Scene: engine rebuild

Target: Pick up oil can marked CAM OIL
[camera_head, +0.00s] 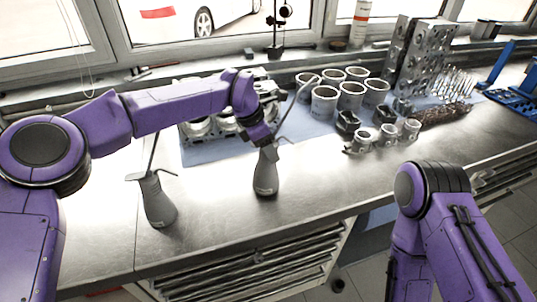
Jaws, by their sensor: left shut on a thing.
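Two grey oil cans with thin spouts stand on the steel workbench (217,236). My left gripper (262,143) points down and is shut on the upper part of the right oil can (266,175). That can is upright, its base on or very near the bench; I cannot tell if it touches. The left oil can (156,200) stands upright, apart from the gripper. No marking is readable on either can, so I cannot tell which is CAM OIL. My right arm comes in at the lower right, and its gripper is out of view.
The bench front between the cans and the edge is clear.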

